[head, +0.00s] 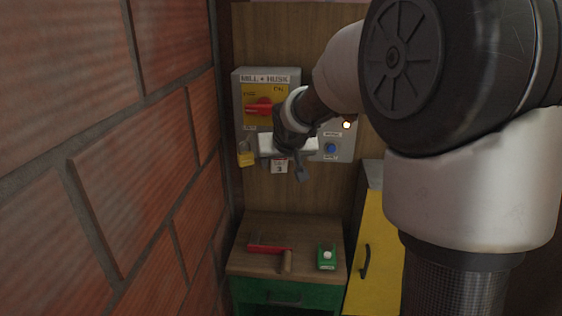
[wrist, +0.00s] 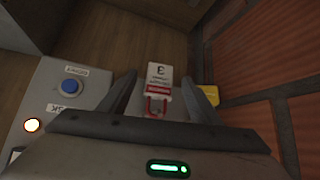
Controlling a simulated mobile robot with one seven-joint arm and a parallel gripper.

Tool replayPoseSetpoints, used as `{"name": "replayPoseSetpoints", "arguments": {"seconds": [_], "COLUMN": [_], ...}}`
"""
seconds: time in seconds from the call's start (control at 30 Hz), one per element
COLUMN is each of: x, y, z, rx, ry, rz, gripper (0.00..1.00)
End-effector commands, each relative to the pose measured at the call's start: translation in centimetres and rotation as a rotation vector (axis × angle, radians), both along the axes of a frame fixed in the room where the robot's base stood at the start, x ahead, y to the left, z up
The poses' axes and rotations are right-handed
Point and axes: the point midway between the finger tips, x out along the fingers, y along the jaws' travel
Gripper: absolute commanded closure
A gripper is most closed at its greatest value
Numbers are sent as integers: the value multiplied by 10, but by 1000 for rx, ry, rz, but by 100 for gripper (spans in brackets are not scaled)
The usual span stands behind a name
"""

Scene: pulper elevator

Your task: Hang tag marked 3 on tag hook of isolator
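The white tag marked 3 (head: 279,167) hangs upright just below the grey isolator box (head: 240,90), which has a red handle on a yellow plate. In the wrist view the tag (wrist: 159,76) appears upside down, with a red band and a red loop at its top end. My gripper (head: 290,165) is at the isolator's lower edge. In the wrist view its fingers (wrist: 163,93) stand wide apart on either side of the tag, apparently clear of it. The tag hook is not discernible, so I cannot tell whether the loop sits on it.
A yellow padlock (head: 246,158) hangs at the isolator's lower left. A control box with a blue button (head: 331,148) and a lit lamp is to the right. A brick wall (head: 130,160) closes the left. Below, a bench (head: 300,228) holds a red-and-wood tool and a green object.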

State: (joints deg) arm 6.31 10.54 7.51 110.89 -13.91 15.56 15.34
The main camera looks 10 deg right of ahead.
Motion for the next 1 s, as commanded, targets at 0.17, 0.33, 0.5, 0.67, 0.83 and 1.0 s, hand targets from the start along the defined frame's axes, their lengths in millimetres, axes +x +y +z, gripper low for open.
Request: {"name": "replayPoseSetpoints", "arguments": {"seconds": [0.17, 0.33, 0.5, 0.67, 0.83, 1.0], "x": [0, -5, -26, -54, -83, -105], "y": [0, 0, 1, 3, 4, 5], "z": [0, 7, 30, 59, 89, 112], "rx": [0, 1, -1, -1, -1, -1], "ry": [0, -3, -5, -5, -6, -5], "rz": [0, -1, -1, -1, 1, 1], "gripper": [43, 43, 43, 43, 43, 43]}}
